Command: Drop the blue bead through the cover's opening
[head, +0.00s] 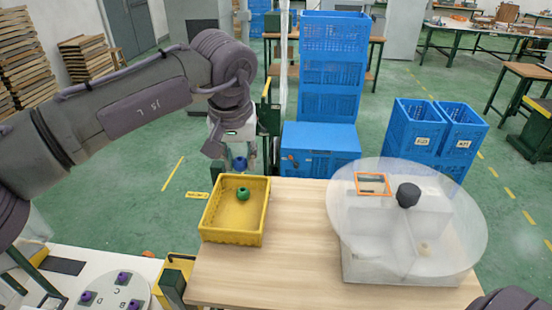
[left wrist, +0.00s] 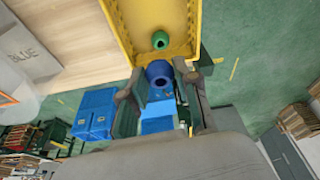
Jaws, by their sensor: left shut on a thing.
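My left gripper (head: 239,158) points down over the far side of the yellow tray (head: 207,222). It is shut on the blue bead (head: 239,164), which hangs between its fingertips. The left wrist view also shows the blue bead (left wrist: 159,73) at the fingertips. The clear round cover (head: 350,222) lies over a pale compartment box (head: 375,270) to the right. Its orange-rimmed opening (head: 373,193) is at the cover's far left part, well to the right of the bead. My right gripper is not in view.
A green bead (head: 243,194) sits in the yellow tray near the held bead. A black knob (head: 408,195) stands on the cover, right of the opening. The wooden table (head: 300,235) is bare between tray and cover. Blue crates (head: 320,150) stand behind the table.

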